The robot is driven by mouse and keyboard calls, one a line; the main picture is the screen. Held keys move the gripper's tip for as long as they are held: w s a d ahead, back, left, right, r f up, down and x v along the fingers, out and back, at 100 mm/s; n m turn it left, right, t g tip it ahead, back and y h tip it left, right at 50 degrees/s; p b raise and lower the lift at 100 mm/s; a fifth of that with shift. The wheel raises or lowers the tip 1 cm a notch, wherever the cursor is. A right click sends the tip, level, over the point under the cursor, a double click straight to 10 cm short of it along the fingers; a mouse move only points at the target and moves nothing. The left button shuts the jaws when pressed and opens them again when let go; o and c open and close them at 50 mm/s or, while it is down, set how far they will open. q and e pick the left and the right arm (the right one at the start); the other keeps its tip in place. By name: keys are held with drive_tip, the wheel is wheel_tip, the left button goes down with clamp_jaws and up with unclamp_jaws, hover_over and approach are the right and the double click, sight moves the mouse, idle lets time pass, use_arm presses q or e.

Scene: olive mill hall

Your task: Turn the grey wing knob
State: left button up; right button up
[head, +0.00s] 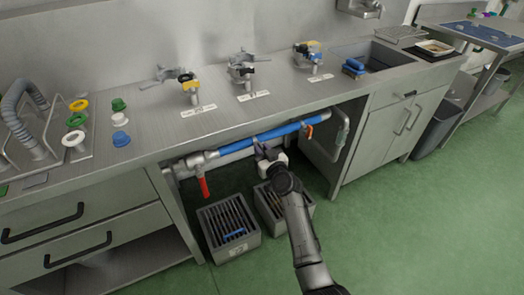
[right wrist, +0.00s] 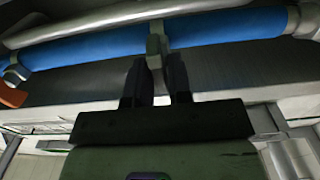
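The grey wing knob (right wrist: 155,46) sits on the blue pipe (right wrist: 222,30) under the counter. In the head view, the blue pipe (head: 283,130) runs beneath the counter edge, and the knob there is small and mostly hidden by my gripper. My right gripper (head: 264,154) reaches up to the pipe from below. In the right wrist view, its two dark fingers (right wrist: 157,75) stand close together, one on each side of the knob's lower end, with a narrow gap that matches the knob's width. My left gripper is in neither view.
A red lever handle (head: 203,187) hangs at the pipe's left end, and an orange handle (head: 309,131) is near its right end. Two grey slatted crates, one on the left (head: 229,230), stand on the floor below. The counter (head: 150,125) overhangs the pipe.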

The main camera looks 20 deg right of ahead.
clamp_jaws()
drive_tip(key=m+p, duration=0.1)
drive_tip(key=m, duration=0.2)
drive_tip(key=shift+d+r+m, duration=0.1)
drive_tip(key=shift+d+m, duration=0.05)
drive_tip(key=shift+m, duration=0.25)
drive_tip(key=m+p, duration=0.1)
drive_tip(key=m, duration=0.3)
drive_tip(key=shift+m+p, duration=0.3)
drive_tip(key=shift+d+f+m+p, duration=0.1)
drive_tip(key=shift+m+p, duration=0.1)
drive_tip(key=shift+m, duration=1.4)
drive_tip(key=shift+f+m+p, duration=0.15)
drive_tip(key=shift+m+p, duration=0.1)
drive_tip(key=shift+m, duration=1.35)
drive_tip(key=shift+d+f+m+p, duration=0.1)
drive_tip(key=shift+m+p, duration=0.1)
drive_tip(key=shift+m, duration=1.4)
